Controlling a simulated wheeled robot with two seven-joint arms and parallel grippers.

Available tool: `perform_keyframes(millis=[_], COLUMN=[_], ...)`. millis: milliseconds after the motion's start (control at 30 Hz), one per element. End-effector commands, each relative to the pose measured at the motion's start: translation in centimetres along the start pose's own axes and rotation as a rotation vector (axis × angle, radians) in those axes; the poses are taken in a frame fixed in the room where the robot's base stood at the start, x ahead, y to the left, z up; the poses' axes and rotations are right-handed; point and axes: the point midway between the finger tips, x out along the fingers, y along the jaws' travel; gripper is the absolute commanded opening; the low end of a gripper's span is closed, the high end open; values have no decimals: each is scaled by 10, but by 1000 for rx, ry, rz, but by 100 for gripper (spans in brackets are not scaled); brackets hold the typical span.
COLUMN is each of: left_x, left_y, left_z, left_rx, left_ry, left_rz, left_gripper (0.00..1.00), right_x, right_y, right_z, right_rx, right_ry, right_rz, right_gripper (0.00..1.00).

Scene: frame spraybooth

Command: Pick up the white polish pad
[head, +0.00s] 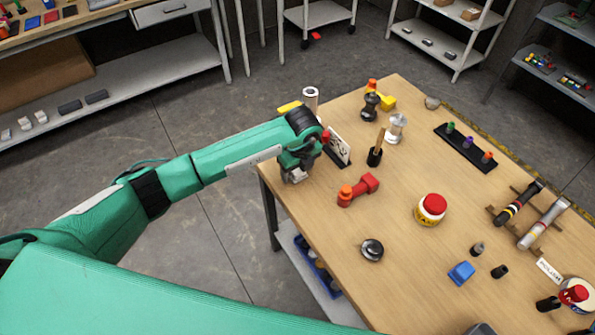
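I cannot clearly make out a white polish pad. A small round pale grey piece (432,102) lies near the far edge of the wooden table (400,200); it is too small to identify. A dark round disc (372,250) with a pale spot lies near the table's near left edge. My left gripper (294,178) points down at the table's left corner, beside a white card in a black stand (339,150). Its fingers are small and partly hidden by the wrist, so I cannot tell whether they are open or hold something. My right gripper is out of view.
A red-orange tool (358,190), a brush in a black holder (376,152), a red-lidded pot (431,209) and a blue block (461,272) stand on the table. A black rack (465,147) is at the back right. Bare tabletop lies between them.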

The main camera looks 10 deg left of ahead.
Motion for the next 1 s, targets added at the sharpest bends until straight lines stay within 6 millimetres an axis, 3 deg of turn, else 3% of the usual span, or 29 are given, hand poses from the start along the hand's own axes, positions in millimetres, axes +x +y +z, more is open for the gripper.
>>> perform_keyframes(millis=[33,200,667,867,1000], left_x=[0,0,-11,-42,-78], left_y=[0,0,-1,-1,-1], left_z=[0,0,1,6,11], left_rx=[0,0,0,0,-1], left_ry=[0,0,1,-1,-4], left_rz=[0,0,-4,-6,-7], left_gripper=[55,23,22,22,22], right_x=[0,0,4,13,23], right_y=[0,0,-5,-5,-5], right_z=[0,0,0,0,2], right_rx=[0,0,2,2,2], right_ry=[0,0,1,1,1], right_rz=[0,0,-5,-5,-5], right_gripper=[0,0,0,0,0])
